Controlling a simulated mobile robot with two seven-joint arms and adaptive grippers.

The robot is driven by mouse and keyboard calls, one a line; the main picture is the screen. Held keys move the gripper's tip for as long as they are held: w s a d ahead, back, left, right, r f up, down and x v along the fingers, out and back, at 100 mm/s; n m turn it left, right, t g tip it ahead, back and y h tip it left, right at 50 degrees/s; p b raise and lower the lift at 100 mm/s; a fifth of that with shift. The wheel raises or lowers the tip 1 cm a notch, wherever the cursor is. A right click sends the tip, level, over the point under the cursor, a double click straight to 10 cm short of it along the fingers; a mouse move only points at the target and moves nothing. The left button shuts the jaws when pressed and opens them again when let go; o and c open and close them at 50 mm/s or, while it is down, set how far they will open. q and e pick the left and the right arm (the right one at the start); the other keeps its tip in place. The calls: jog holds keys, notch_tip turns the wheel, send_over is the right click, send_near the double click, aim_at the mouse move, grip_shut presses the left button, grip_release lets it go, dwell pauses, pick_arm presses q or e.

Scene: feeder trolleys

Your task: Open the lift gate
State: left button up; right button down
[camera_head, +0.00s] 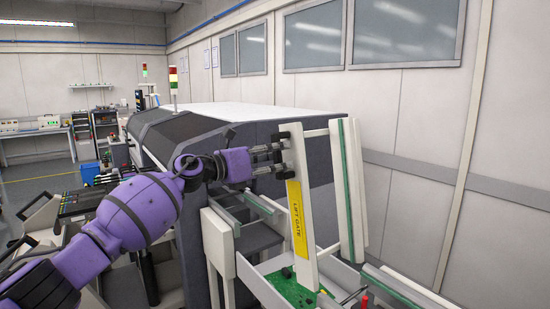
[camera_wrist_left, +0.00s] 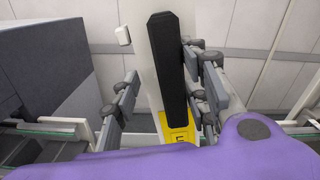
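The lift gate (camera_head: 302,254) is an upright white panel with a yellow "LIFT GATE" label (camera_head: 297,218), standing at the front of the grey machine. In the left wrist view, a long black handle (camera_wrist_left: 168,70) stands on the gate's face, with part of the yellow label (camera_wrist_left: 178,128) below it. My left gripper (camera_head: 279,160) reaches the upper part of the gate from the left. In the wrist view its fingers (camera_wrist_left: 163,92) are spread on either side of the handle. The left finger is clearly apart; whether the right one touches is unclear. My right gripper is not in view.
The grey machine (camera_head: 260,197) stands behind and left of the gate. A white frame with a green strip (camera_head: 347,190) rises just right of the gate. A green circuit board (camera_head: 291,289) lies below. Green-edged rails (camera_head: 405,290) run at the lower right, near the wall.

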pick_arm(q)
jog(key=shift+s+a+f, duration=0.2)
jog(key=shift+a, duration=0.4)
jog(key=v, duration=1.1)
jog(key=shift+d+r, duration=0.15)
jog(key=shift+r, duration=0.05)
jog(key=shift+s, duration=0.1)
